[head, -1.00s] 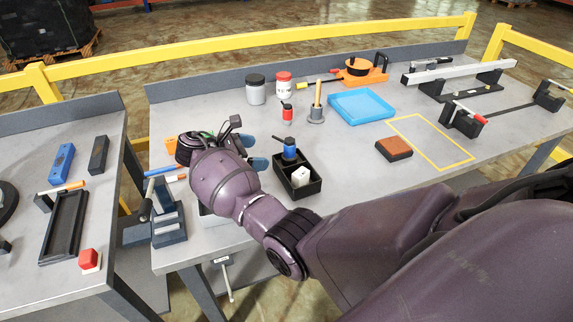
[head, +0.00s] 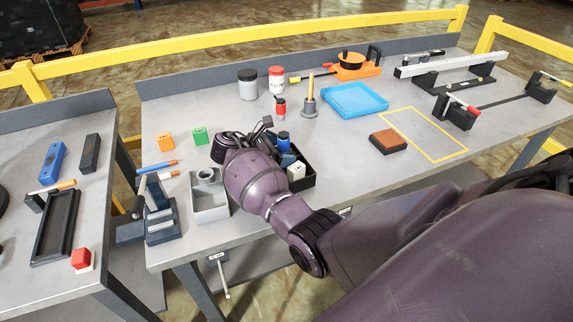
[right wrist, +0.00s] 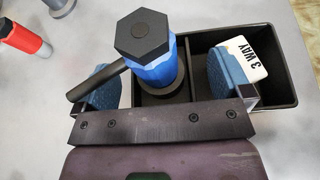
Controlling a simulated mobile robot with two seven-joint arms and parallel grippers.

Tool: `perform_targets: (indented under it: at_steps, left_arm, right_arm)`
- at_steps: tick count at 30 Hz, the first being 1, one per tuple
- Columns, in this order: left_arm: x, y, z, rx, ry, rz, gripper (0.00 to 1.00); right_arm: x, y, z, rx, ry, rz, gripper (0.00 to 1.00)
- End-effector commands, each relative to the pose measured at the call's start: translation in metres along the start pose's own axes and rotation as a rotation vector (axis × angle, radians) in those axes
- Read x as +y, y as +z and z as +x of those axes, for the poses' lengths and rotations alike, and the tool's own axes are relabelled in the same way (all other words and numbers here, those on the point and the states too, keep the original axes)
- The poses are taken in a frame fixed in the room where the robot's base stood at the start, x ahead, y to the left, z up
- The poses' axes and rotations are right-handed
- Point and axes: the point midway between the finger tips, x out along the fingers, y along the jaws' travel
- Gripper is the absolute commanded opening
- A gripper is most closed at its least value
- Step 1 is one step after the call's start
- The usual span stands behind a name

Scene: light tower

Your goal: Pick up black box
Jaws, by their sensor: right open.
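The black box (head: 308,179) is an open two-compartment tray on the main table, partly hidden by my right arm in the head view. In the right wrist view the box (right wrist: 287,82) lies under my right gripper (right wrist: 165,85), which is open. Its left blue pad appears outside the box beside the bottle (right wrist: 153,72). Its right pad overlaps the right compartment beside the white block (right wrist: 245,58), marked "3 WAY". I cannot tell whether either pad touches anything. My left gripper is out of view.
A grey container (head: 209,199) stands left of the box. Orange (head: 166,141) and green (head: 200,136) blocks lie behind it. A brown block (head: 388,140) lies right.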

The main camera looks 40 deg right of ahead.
Motion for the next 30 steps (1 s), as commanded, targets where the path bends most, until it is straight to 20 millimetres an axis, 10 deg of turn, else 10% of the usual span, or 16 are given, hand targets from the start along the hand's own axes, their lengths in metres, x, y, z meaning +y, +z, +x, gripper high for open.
perform_targets:
  at_steps: [7,18,30]
  left_arm:
    - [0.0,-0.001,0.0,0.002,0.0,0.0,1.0]
    - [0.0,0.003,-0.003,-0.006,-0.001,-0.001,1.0]
    - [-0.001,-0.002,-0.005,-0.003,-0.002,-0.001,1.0]
  right_arm:
    - [0.0,0.0,0.002,0.0,0.001,0.0,0.95]
    - [0.0,0.0,0.002,0.0,0.0,0.0,0.4]
    - [0.001,0.014,-0.004,-0.001,0.002,0.004,0.39]
